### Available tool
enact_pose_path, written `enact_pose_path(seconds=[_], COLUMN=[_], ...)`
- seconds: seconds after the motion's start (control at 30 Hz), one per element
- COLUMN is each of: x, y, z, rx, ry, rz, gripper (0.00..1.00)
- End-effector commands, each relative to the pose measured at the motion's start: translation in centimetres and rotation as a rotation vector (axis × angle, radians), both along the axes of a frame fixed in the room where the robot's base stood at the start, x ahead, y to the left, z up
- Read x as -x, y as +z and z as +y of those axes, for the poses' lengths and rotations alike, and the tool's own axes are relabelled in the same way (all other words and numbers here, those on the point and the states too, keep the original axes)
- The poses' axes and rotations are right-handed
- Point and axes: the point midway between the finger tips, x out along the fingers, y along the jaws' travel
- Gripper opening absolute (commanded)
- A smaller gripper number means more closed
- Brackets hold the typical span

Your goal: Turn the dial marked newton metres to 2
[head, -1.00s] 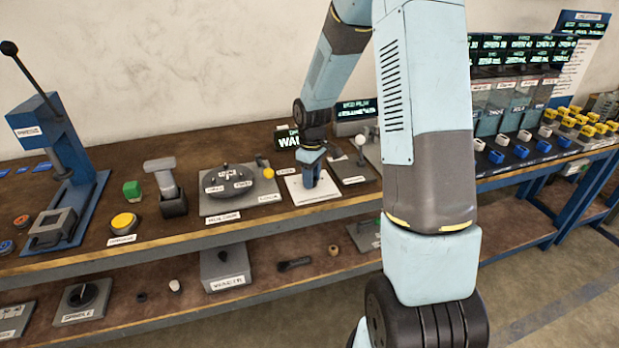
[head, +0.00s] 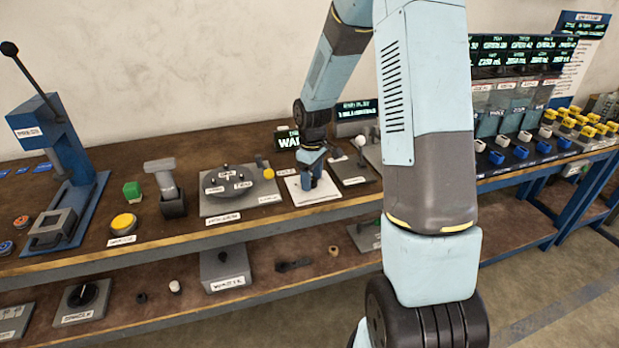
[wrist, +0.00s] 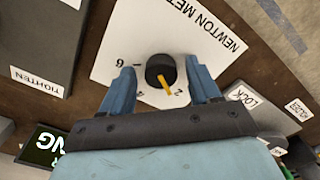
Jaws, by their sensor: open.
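The newton metres dial (wrist: 159,70) is a round black knob with a yellow pointer on a white plate (wrist: 112,50) marked NEWTON MET..., the rest cut off. The pointer is directed down and slightly right in the wrist view, close to the printed 2 and just left of it. A 6 is printed at the left. My gripper (wrist: 157,74) is open, with one blue finger on each side of the knob and gaps visible between. In the head view my gripper (head: 311,182) is low over the white plate (head: 322,193) and hides the knob.
A grey plate marked TIGHTEN (wrist: 38,45) and a LOCK label (wrist: 247,97) flank the dial plate in the wrist view. In the head view a round grey unit (head: 227,182) stands left of my gripper, and a white-knobbed lever (head: 360,143) stands close on its right.

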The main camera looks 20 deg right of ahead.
Motion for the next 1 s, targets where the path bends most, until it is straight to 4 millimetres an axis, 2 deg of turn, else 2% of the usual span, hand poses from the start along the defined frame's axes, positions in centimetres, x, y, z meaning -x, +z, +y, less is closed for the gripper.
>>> enact_pose_path(seconds=[0.17, 0.27, 0.73, 1.0], x=[0.0, 0.0, -0.1, -0.1], y=[0.3, 1.3, 10.1, 13.2], z=[0.0, 0.0, 0.0, 0.0], rx=[0.0, 0.001, 0.002, 0.0], ry=[0.0, -0.001, 0.0, 0.0], rz=[0.0, -0.001, -0.003, -0.001], gripper=[0.62, 0.62, 0.62, 0.62])
